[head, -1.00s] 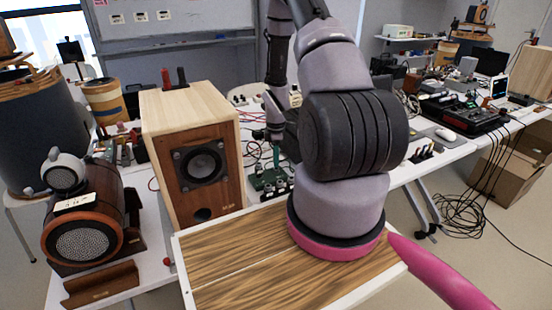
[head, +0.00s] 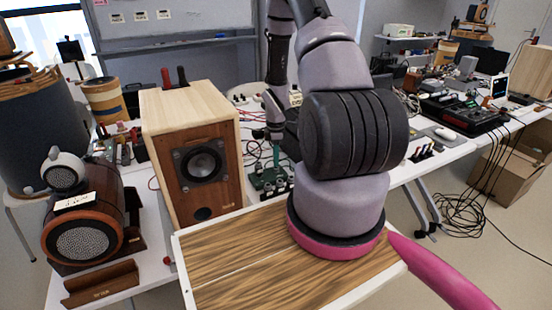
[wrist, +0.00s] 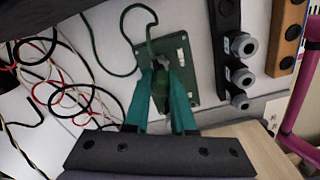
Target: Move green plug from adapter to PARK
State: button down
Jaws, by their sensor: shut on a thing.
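In the wrist view, my gripper (wrist: 160,80) has teal fingers closed around the green plug (wrist: 160,98). A green cable (wrist: 124,30) loops away from the plug. The green adapter board (wrist: 182,58) lies just beyond the fingertips; I cannot tell whether the plug still touches it. In the head view, my gripper (head: 276,158) points down at the green board (head: 268,180) behind the wooden speaker; the plug is too small to make out there. I cannot read a PARK label in either view.
In the wrist view, a black strip (wrist: 228,55) with grey round sockets and an orange strip (wrist: 285,40) stand right of the board. Red, black and white cables (wrist: 45,80) lie tangled at left. The wooden speaker (head: 195,165) stands left of my arm in the head view.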

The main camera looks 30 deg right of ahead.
jog(key=shift+f, duration=0.85)
jog(key=c, duration=0.7)
grip_release()
jog(key=shift+r, duration=0.15)
jog(key=shift+r, duration=3.6)
